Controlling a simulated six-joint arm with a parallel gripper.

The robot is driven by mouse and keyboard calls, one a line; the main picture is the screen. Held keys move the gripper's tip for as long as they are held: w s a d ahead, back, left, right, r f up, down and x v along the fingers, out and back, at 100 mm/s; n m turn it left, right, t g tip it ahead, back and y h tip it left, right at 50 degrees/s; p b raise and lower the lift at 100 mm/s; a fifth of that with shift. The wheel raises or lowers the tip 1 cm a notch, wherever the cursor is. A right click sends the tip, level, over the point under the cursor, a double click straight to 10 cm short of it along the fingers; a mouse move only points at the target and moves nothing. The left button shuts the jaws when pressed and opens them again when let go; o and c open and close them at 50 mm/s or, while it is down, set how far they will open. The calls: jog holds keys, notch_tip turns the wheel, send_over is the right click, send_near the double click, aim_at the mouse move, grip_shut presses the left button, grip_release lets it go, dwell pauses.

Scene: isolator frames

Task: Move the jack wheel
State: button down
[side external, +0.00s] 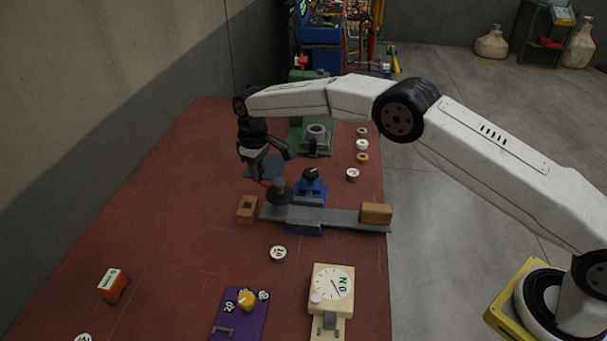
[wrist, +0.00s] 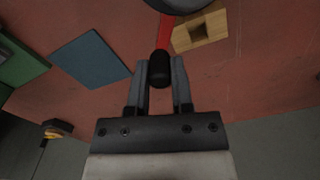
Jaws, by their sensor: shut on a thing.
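A dark round wheel-like piece (side external: 280,193) with a grey hub stands over the left part of a grey bar (side external: 342,217). A red handle (wrist: 166,32) with a black grip (wrist: 160,68) runs from a dark round part (wrist: 182,3), cut off by the top edge of the wrist view. I cannot tell for certain that this is the jack wheel. My gripper (side external: 262,178) is left of the round piece. In the wrist view my gripper (wrist: 160,60) has its fingers on both sides of the black grip.
Wooden blocks (side external: 247,209) (side external: 376,213) are near the bar's ends. A blue stand with a black knob (side external: 310,174) is behind it. A dial box (side external: 331,285), purple panel (side external: 240,315) and orange box (side external: 112,284) are in front. The red table is clear at left.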

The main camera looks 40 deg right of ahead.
jog(key=s+d+m, duration=0.2)
jog(key=d+m, duration=0.5)
jog(key=m, duration=0.5)
jog(key=shift+s+d+m, duration=0.2)
jog(key=shift+s+m, duration=0.1)
jog(key=shift+s, duration=0.1)
jog(key=c, duration=0.5)
grip_release()
notch_tip(320, 180, up, 8)
dwell(0.4)
jog(key=shift+s+f, duration=0.1)
